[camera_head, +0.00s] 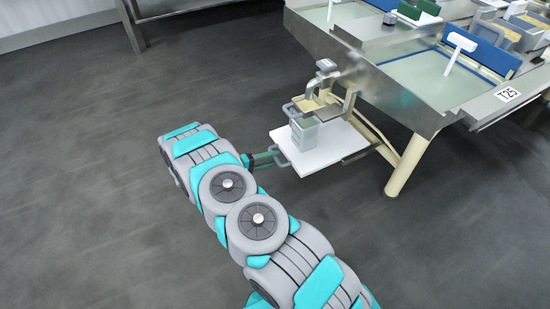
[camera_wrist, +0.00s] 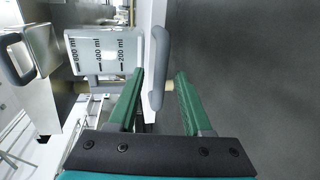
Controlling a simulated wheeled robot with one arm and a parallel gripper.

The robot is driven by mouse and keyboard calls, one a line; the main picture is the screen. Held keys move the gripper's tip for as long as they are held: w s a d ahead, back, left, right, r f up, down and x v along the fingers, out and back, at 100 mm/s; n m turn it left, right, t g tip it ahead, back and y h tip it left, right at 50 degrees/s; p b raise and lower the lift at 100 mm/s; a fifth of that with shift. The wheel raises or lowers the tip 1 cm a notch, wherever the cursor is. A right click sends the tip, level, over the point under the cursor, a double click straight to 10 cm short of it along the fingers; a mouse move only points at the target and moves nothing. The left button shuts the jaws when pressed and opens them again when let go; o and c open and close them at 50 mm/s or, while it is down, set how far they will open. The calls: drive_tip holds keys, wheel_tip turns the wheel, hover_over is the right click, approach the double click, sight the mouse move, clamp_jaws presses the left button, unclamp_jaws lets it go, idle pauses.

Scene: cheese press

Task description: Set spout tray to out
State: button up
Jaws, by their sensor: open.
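The white spout tray (camera_head: 322,158) sits low beside the press table's leg, with a grey handle (camera_head: 279,146) on its left edge. My gripper (camera_head: 270,157) is at this handle, its green fingers pointing right toward the tray. In the wrist view my gripper (camera_wrist: 158,75) is open, with the grey handle bar (camera_wrist: 161,45) between its fingers. The jaws are not closed on the bar; whether one finger touches it I cannot tell. A grey-green measuring jug (camera_head: 306,137) stands on the tray; its ml marks show in the wrist view (camera_wrist: 92,57).
A small grey bin (camera_head: 293,109) and a metal spout (camera_head: 318,84) are above the jug. The steel press table (camera_head: 400,92) stands behind, with a cream leg (camera_head: 407,168) right of the tray. The dark floor (camera_head: 110,130) on the left is clear.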

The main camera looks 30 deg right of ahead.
drive_tip(key=shift+x, duration=0.9)
drive_tip(key=shift+c, duration=0.2)
clamp_jaws()
idle(0.7)
